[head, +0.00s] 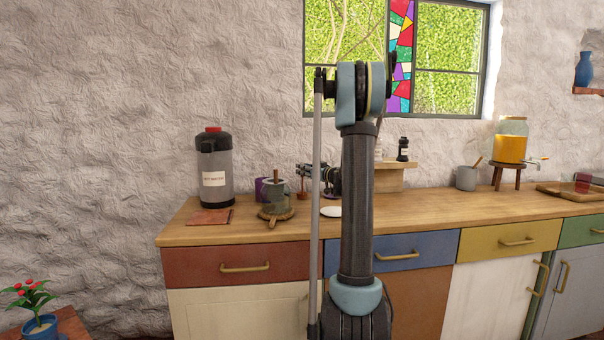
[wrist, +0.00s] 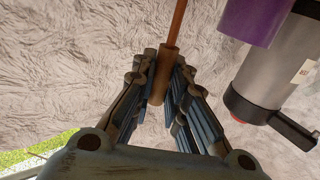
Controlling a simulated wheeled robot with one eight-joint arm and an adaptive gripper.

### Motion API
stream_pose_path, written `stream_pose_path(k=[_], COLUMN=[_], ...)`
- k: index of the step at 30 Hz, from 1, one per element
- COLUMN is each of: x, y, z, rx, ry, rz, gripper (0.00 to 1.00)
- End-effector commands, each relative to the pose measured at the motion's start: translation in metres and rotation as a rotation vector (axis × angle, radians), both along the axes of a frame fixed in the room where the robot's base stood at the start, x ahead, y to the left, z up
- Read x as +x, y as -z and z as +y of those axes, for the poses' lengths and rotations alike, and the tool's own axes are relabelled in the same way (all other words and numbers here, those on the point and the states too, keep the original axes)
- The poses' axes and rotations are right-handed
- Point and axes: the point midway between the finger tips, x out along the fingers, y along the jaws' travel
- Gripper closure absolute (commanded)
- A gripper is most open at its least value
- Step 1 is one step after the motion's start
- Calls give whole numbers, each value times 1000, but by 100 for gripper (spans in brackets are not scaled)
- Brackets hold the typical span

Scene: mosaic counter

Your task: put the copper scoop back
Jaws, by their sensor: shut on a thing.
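My gripper (head: 304,168) is above the counter, between the grey pot and my upright arm link in the head view. In the wrist view my gripper (wrist: 160,85) is shut on the brown handle of the copper scoop (wrist: 160,76). The scoop's thin copper shaft runs out of the top of that picture, and its bowl is cut off there. In the head view the copper scoop (head: 302,187) hangs below the fingers, small, its lower end close to the counter; I cannot tell whether it touches.
A grey pot (head: 268,211) with a wooden stick stands on a wooden trivet, a purple canister (head: 260,188) behind it. A pump flask (head: 214,170) stands left. A white dish (head: 331,211) lies right of the scoop. A wooden shelf (head: 395,180) and drink dispenser (head: 510,144) stand further right.

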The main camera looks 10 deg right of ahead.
Motion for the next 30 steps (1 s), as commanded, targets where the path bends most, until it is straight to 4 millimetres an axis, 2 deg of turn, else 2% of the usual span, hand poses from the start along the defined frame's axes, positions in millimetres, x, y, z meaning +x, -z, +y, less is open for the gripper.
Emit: stream_pose_path(k=[10,11,13,24,30], x=[0,0,0,0,-17], y=[3,3,2,1,1], z=[0,0,0,1,-12], rx=[0,0,0,0,0], ry=[0,0,0,0,2], rz=[0,0,0,0,0], gripper=[100,82,66,66,66])
